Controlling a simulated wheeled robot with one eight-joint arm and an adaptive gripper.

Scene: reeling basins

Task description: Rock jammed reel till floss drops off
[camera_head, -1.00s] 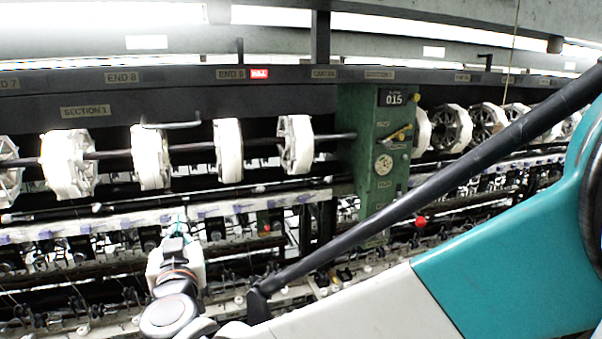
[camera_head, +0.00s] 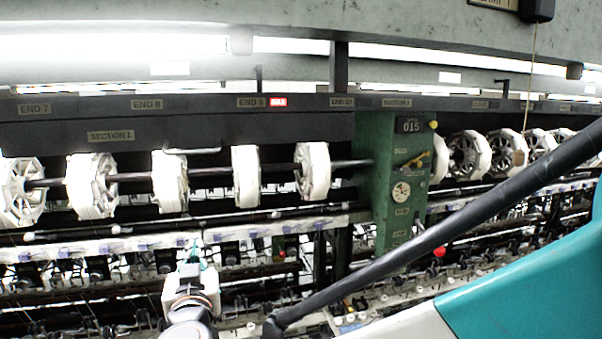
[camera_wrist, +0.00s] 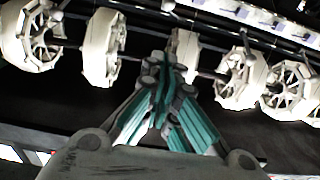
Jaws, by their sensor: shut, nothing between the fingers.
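Several white-wound reels sit in a row on a dark shaft. One reel (camera_head: 246,176) hangs below the END 9 plate, beside a small red label (camera_head: 279,101); its neighbours are on the left (camera_head: 169,180) and right (camera_head: 313,171). Which reel is jammed, and any loose floss, I cannot tell. My gripper (camera_head: 196,258) is below the reels, apart from them in the head view. In the wrist view its teal fingers (camera_wrist: 165,62) are together and empty, pointing at a reel seen edge-on (camera_wrist: 184,46); the fingertips overlap it in the picture, contact unclear.
A green gear housing (camera_head: 395,230) marked 015 stands right of the reels, with more reels (camera_head: 468,155) beyond. A pale rail (camera_head: 110,245) runs below the reels, above crowded machine parts. A dark beam (camera_head: 70,135) runs above them.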

